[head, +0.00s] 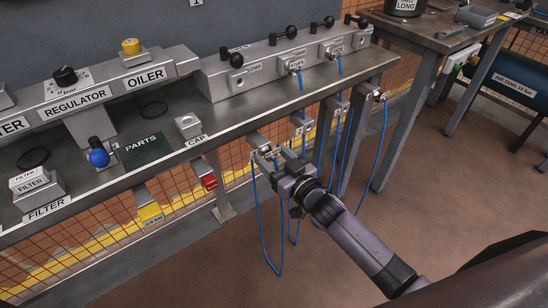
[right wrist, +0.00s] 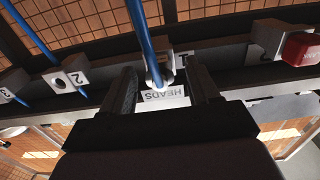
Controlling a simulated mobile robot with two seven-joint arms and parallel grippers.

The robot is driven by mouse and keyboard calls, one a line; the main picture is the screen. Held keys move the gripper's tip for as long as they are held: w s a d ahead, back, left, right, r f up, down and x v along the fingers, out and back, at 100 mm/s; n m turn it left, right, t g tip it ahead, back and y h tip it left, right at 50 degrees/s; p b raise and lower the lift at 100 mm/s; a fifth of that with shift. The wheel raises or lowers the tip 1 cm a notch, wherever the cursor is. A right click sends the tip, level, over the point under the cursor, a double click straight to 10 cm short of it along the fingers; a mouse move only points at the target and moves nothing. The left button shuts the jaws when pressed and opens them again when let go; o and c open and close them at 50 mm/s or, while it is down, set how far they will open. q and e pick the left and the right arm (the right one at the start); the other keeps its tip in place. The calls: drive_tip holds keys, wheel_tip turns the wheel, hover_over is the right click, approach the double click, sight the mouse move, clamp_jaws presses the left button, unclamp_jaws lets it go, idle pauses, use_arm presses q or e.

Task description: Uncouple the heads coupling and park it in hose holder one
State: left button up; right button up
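The heads coupling (right wrist: 159,78) shows in the right wrist view with a blue hose and a white HEADS tag. It sits at hose holder one (right wrist: 181,56), the block marked 1, and looks seated there, though the joint is partly hidden. My right gripper (right wrist: 162,82) is open, with one finger on each side of the coupling and fingers apart from its metal body. In the head view my right gripper (head: 278,161) is at the holder (head: 260,143) below the bench's front edge. My left gripper is not in view.
Further holders (head: 300,122) along the bench edge carry hanging blue hoses. The floor in front is clear.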

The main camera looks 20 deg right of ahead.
drive_tip(key=shift+s, duration=0.1)
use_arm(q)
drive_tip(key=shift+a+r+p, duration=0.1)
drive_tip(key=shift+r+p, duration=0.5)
use_arm(e)
drive_tip(key=v, duration=0.7)
drive_tip(key=s+d+f+m+g+h, duration=0.15)
drive_tip(key=s+f+g, duration=0.3)
drive_tip(key=s, duration=0.55)
drive_tip(key=s+f+g+h, duration=0.25)
drive_tip(key=s+f, duration=0.25)
drive_tip(key=s, duration=0.5)
use_arm(q)
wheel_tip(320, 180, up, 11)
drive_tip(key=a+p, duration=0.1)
drive_tip(key=p, duration=1.2)
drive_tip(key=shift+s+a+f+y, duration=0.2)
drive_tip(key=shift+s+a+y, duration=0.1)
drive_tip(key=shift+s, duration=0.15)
use_arm(e)
wheel_tip(320, 180, up, 11)
drive_tip(key=d, duration=0.1)
drive_tip(key=shift+d, duration=0.3)
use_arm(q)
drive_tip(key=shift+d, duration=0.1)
use_arm(e)
drive_tip(key=shift+s+f, duration=0.1)
